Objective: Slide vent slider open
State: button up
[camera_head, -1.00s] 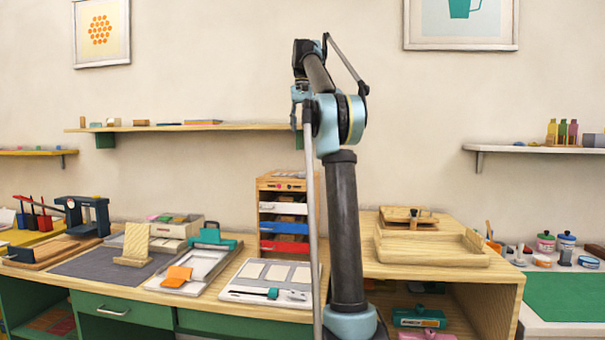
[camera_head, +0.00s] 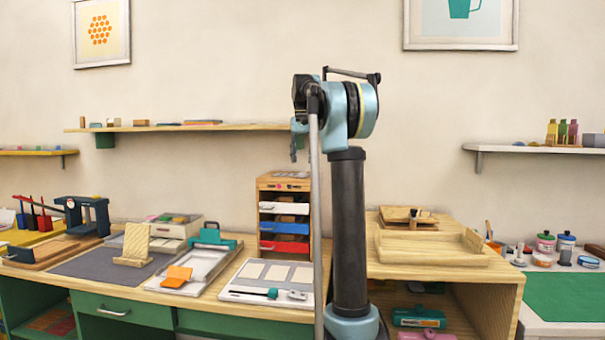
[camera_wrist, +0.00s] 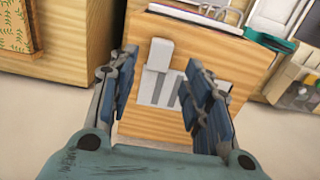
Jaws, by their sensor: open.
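In the wrist view, a light grey vent (camera_wrist: 150,89) with darker upright slots sits on a wooden face. A pale upright tab (camera_wrist: 160,53), which looks like the vent slider, rises above its top edge. My gripper (camera_wrist: 163,62) is open and empty, its blue-padded fingers on either side of the vent in the picture. The right finger covers the vent's right part. I cannot tell the distance, and no contact shows. I cannot pick out the vent there.
The wrist view shows a teal-edged tray (camera_wrist: 265,42) at upper right and a wooden cabinet (camera_wrist: 75,42) at left. In the head view, a slotted white board (camera_head: 240,293), a drawer tower (camera_head: 283,178) and a wooden tray (camera_head: 430,246) stand near my arm.

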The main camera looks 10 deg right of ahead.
jog(key=shift+f, duration=2.7)
grip_shut()
